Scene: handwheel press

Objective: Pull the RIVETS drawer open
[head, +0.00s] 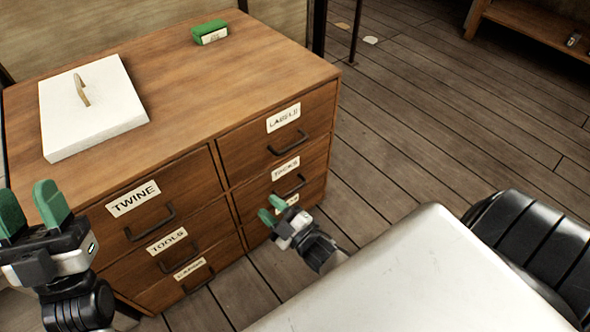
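A wooden cabinet (222,88) has two columns of three drawers. I cannot read RIVETS on any label. The bottom right drawer (257,232) has its label (289,200) mostly hidden behind my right gripper, and its handle is not visible. This drawer looks shut. My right gripper (272,211) is in front of it, fingers pointing at the drawer front, slightly apart with nothing seen between them. I cannot tell whether it touches the drawer. My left gripper (31,209) is open and empty at the left edge, in front of the cabinet's left side.
The other drawers, TWINE (163,203), TOOLS (150,256), LABELS (277,139), TACKS (281,184) and a bottom left one (178,287), look shut. A white block with a handle (92,110) and a green-topped item (210,32) stand on top.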

